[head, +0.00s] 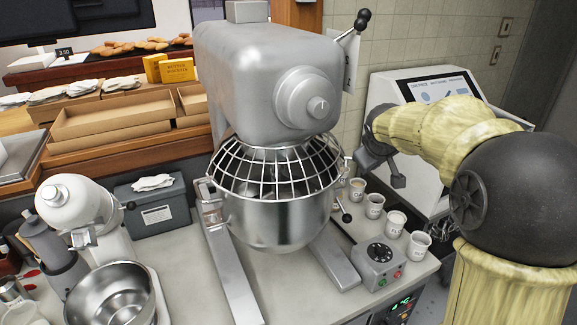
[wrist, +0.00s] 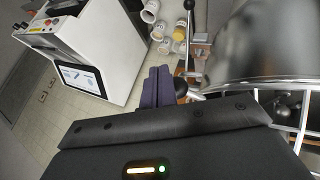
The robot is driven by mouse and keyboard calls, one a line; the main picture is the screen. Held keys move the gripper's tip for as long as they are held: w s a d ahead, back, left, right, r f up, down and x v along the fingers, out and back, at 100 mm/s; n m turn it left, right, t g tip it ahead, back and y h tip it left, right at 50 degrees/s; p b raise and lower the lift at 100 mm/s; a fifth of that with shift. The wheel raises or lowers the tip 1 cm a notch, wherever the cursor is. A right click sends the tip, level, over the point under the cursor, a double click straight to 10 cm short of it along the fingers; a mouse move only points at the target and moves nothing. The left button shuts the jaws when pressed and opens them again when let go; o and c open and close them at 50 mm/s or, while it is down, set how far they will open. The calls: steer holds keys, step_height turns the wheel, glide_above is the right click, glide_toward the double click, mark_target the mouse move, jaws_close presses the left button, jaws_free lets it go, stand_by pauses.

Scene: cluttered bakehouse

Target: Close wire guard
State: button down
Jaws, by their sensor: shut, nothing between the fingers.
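The wire guard (head: 275,172) is a cage of metal bars on the large grey stand mixer (head: 250,85). It spans the front of the opening between the mixer head and the steel bowl (head: 280,218). I cannot tell whether its edge is fully seated. Some guard bars show at the right edge of the wrist view (wrist: 304,112). My gripper (head: 397,180) is to the right of the guard and bowl, apart from them in the head view. In the wrist view its purple fingers (wrist: 157,88) are together and empty, beside the bowl's curved side.
Several paper cups (head: 395,222) and a control box (head: 380,265) stand right of the bowl. A lever with a black knob (head: 362,20) sticks out from the mixer's top. A small white mixer (head: 75,205) is at left. A white screen machine (head: 430,90) stands behind my arm.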

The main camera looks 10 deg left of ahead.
steer(key=s+d+r+b, duration=0.3)
steer(key=s+d+r, duration=0.3)
steer(key=r, duration=0.1)
steer(key=shift+s+d, duration=0.4)
stand_by(0.3)
